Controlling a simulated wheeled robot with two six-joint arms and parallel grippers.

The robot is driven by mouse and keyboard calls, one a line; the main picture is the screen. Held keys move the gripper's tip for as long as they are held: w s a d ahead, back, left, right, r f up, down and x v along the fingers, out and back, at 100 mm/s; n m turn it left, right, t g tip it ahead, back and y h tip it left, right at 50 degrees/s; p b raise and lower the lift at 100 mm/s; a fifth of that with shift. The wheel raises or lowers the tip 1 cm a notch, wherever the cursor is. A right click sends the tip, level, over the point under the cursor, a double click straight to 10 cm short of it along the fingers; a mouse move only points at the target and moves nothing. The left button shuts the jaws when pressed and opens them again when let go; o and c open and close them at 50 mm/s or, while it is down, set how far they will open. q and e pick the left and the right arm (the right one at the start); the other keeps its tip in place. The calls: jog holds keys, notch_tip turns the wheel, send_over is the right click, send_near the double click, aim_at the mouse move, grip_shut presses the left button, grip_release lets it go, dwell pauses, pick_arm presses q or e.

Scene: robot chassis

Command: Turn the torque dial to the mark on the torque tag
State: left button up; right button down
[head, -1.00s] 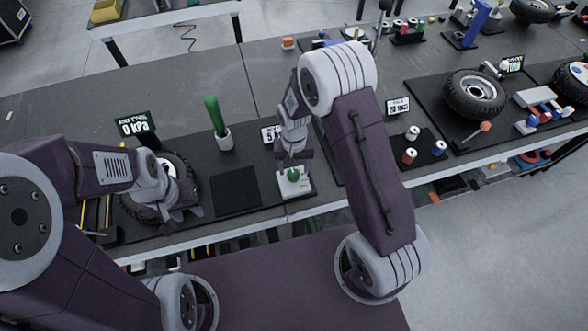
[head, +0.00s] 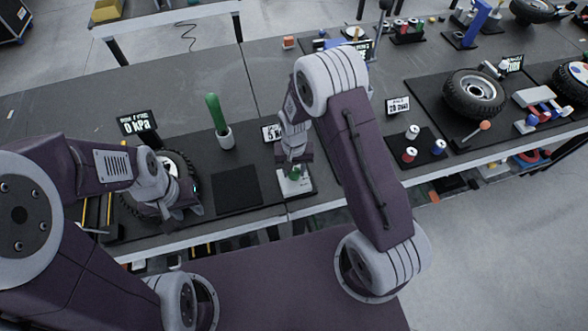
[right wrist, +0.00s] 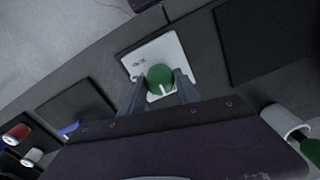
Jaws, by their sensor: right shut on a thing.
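The torque dial is a round green knob (right wrist: 160,76) with a white pointer line, on a pale square base plate (right wrist: 174,50). The base also shows in the head view (head: 303,186), with the dial (head: 294,174) partly covered by my gripper. My right gripper (right wrist: 160,84) points down at the dial and is shut on it, one finger on each side. The torque tag (head: 271,133) stands behind the dial and shows a "5"; my right arm hides the rest of its text. My left gripper (head: 180,212) is beside the tire at the left; its finger gap is unclear.
A tire (head: 182,170) lies at the left below a "0 kPa" display (head: 138,122). An empty dark mat (head: 236,188) lies left of the dial. Small rollers (head: 412,132) stand at right.

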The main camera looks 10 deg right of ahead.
aim_at(294, 171)
jog(key=m, duration=0.6)
jog(key=shift+r, duration=0.1)
jog(key=m, duration=0.7)
jog(key=shift+w+p, duration=0.1)
jog(key=shift+p, duration=0.3)
jog(key=c, duration=1.2)
grip_release()
jog(key=o, duration=0.3)
notch_tip(294, 171, up, 9)
jog(key=shift+r+b, duration=0.1)
jog(key=shift+b, duration=0.25)
